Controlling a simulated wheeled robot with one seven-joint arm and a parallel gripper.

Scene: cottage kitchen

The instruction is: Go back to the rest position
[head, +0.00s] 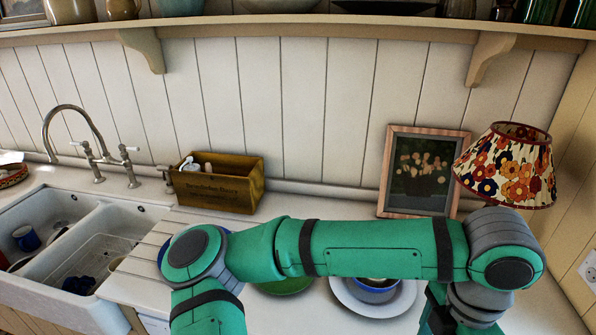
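My green arm rises from the lower left, crosses the picture above the counter (140,289), and bends down at the right. My gripper is not in view; the arm's end runs out of the bottom edge at the right. Beneath the arm, a blue bowl (376,292) sits on a white plate (346,299). A green plate (288,287) lies left of it, partly hidden by the arm. I cannot tell whether the gripper holds anything.
A white double sink (100,222) with a blue mug (27,238) is at the left. A wooden crate (225,187), a framed picture (422,170) and a flowered lamp (508,165) stand at the back. A shelf (300,27) with crockery runs above.

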